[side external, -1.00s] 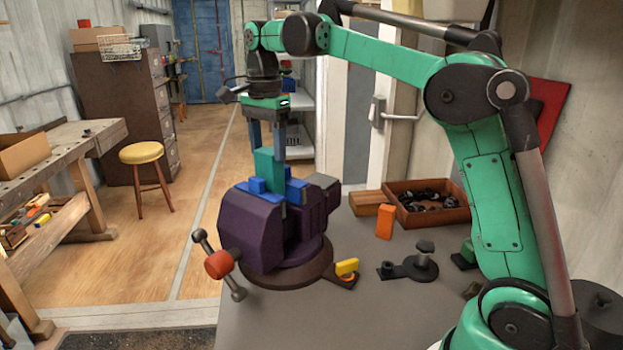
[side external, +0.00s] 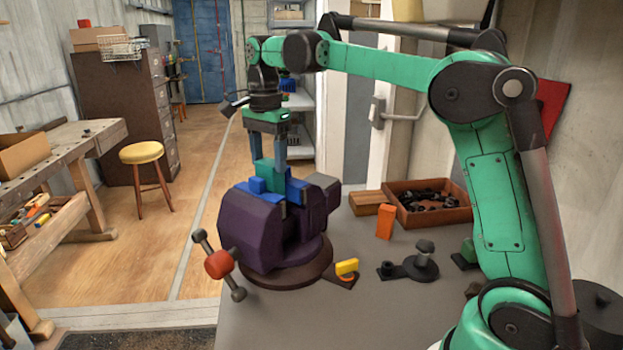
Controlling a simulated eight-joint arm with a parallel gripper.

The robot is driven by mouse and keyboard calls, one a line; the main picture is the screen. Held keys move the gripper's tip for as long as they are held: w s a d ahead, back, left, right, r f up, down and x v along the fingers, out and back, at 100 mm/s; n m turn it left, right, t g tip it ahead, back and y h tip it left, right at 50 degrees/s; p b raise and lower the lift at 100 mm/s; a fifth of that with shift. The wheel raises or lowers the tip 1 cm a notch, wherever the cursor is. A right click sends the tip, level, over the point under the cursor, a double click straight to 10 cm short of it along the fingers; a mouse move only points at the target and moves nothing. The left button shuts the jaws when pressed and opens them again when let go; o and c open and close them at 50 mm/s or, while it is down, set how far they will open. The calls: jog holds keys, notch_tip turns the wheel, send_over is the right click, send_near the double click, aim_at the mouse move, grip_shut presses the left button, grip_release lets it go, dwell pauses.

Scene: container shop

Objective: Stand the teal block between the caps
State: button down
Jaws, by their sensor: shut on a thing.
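The teal block (side external: 264,173) is upright over the jaws of the purple vise (side external: 252,229). The blue caps sit on the vise jaws: the near-left cap (side external: 240,201) and the right cap (side external: 297,190). My gripper (side external: 267,165) points straight down from above and is shut on the teal block, one finger on each side. The lower part of the block is hidden behind the near-left cap and its raised blue piece (side external: 257,185). I cannot tell whether the block touches the caps or what lies under it.
The vise stands at the grey bench's (side external: 340,311) left edge, its red-and-grey handle (side external: 218,264) jutting out.

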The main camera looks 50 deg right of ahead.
jog(key=shift+f, duration=1.05)
jog(key=shift+c, duration=0.5)
grip_release()
jog(key=shift+r, duration=3)
